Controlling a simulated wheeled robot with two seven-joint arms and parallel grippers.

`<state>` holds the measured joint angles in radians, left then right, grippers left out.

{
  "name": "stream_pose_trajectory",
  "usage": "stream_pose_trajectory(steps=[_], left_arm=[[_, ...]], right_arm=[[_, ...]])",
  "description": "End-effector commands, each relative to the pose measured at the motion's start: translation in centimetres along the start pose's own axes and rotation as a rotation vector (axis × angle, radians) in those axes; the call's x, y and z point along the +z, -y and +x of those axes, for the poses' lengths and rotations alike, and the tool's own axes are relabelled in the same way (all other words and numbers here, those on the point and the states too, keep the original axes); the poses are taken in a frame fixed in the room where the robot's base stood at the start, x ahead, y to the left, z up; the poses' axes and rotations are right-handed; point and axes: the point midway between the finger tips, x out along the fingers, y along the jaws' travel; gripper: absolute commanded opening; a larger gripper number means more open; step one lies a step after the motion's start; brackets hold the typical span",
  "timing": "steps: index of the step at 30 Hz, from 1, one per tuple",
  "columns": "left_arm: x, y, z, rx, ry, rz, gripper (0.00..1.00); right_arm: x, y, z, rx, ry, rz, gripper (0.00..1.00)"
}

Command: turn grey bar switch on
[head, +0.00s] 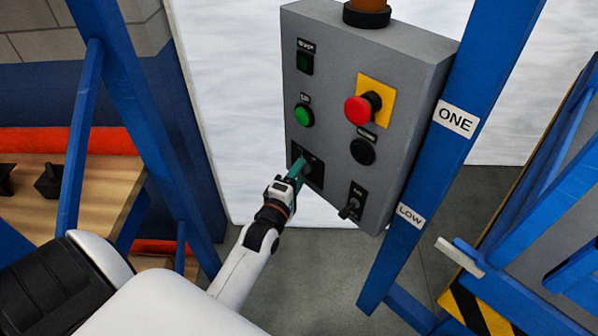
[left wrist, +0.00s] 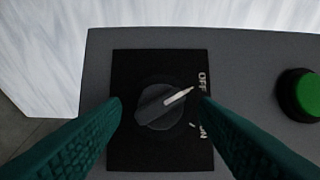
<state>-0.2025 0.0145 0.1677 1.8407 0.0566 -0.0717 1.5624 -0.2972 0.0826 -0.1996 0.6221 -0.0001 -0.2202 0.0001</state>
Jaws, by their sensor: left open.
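The grey bar switch (left wrist: 158,106) is a round dark grey knob with a raised bar on a square black plate (left wrist: 130,70). Its white pointer line is aimed toward the OFF mark; the ON mark is lower on the same side. In the head view its plate (head: 318,172) is at the lower left of the grey control box (head: 420,85), and my fingers partly hide the knob. My left gripper (head: 301,166) is open in front of the switch, with green fingers on either side of the knob in the left wrist view (left wrist: 160,108). Contact cannot be told. My right gripper is not in view.
The box also carries a green button (head: 304,115), a red mushroom button (head: 358,110) on yellow, a black round button (head: 362,151) and a black lever switch (head: 350,207). A blue post (head: 440,150) stands close to the right; a wooden shelf (head: 105,185) is left.

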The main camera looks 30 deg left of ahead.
Motion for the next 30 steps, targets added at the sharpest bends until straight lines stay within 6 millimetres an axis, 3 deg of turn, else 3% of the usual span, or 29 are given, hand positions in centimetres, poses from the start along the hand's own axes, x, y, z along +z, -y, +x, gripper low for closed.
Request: stream_pose_trajectory(steps=[11,12,20,30], left_arm=[[0.0,-0.02,0.88,0.001,0.0,0.0,0.55],[0.0,-0.02,0.87,0.001,0.0,0.0,0.53],[0.0,-0.03,0.85,0.001,0.0,0.001,0.11],[0.01,-0.24,0.85,-0.018,0.0,0.047,0.11]], right_arm=[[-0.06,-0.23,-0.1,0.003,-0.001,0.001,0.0],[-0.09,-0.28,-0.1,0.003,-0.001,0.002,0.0],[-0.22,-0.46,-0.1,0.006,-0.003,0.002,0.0],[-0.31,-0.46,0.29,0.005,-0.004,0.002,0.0]])
